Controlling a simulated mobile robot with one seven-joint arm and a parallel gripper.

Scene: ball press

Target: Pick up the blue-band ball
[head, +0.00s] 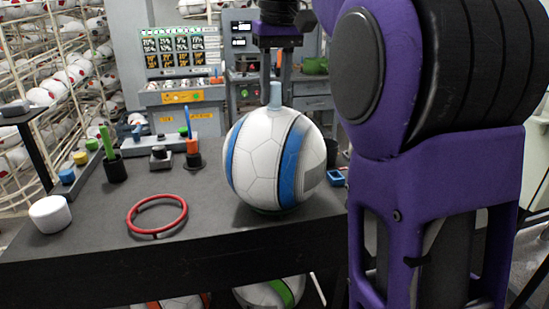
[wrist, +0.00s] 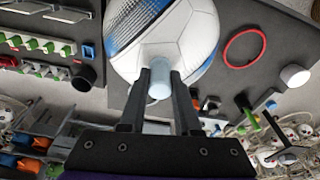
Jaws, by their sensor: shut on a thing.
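The blue-band ball (head: 268,160) is white with blue bands and sits near the right end of the dark table (head: 100,225). A pale blue-grey peg (head: 276,95) stands up from its top. My gripper (head: 272,98) is above the ball, with its fingers pointing down at the peg. In the wrist view, the two dark fingers (wrist: 160,85) are on either side of the peg (wrist: 160,83), shut on it, with the ball (wrist: 175,40) beyond. The ball's underside is hidden, so I cannot tell whether it touches its support.
A red ring (head: 157,230) lies left of the ball, and a white cylinder (head: 49,214) stands at the table's left. A black cup with green sticks (head: 114,168) and an orange-and-black holder (head: 192,155) stand behind. Wire racks of balls (head: 60,75) fill the left background.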

